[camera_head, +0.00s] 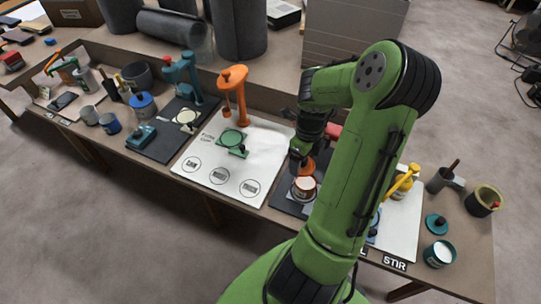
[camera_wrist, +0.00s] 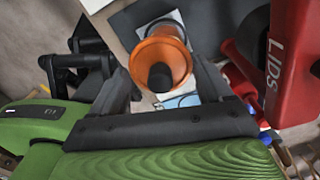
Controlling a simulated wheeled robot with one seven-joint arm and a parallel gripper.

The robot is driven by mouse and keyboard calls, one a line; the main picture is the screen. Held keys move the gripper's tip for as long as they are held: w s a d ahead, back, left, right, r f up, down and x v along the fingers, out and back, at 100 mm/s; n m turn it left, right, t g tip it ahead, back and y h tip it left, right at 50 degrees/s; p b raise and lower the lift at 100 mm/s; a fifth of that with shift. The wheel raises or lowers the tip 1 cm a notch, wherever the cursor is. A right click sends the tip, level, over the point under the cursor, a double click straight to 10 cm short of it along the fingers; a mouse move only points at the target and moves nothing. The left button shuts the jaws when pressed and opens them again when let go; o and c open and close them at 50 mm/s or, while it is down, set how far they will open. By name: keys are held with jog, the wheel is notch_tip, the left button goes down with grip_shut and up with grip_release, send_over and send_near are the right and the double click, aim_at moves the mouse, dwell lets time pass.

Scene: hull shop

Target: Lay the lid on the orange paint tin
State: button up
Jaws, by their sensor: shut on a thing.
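My gripper (camera_wrist: 162,76) is shut on an orange lid (camera_wrist: 151,55) with a black knob; the fingers are on either side of it. In the head view the lid (camera_head: 309,164) shows as a small orange patch under my wrist, partly hidden by it. The orange paint tin (camera_head: 304,195) stands upright and open on a dark mat, with pale contents showing at its top. The lid is above and behind the tin's mouth in that view, apart from it as far as I can tell.
A red box marked LIDS (camera_wrist: 288,60) is close on the right in the wrist view. A white board (camera_head: 205,165) with a teal piece and an orange stand (camera_head: 236,92) lie left of the tin. A yellow tool (camera_head: 404,182) and a teal tin (camera_head: 439,254) are to the right.

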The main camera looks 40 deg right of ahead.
aim_at(309, 166)
jog(key=shift+s+d+f+m, duration=0.1)
jog(key=shift+s+d+m, duration=0.15)
jog(key=shift+s+m, duration=0.3)
jog(key=shift+s+d+m, duration=0.2)
jog(key=shift+s+m, duration=0.1)
jog(key=shift+m, duration=0.35)
jog(key=shift+f, duration=0.15)
notch_tip(309, 166, down, 5)
jog(key=b, duration=0.5)
jog(key=shift+f, duration=0.45)
jog(key=shift+f, duration=0.3)
dwell(0.6)
jog(key=o, duration=0.9)
jog(key=shift+o, duration=0.2)
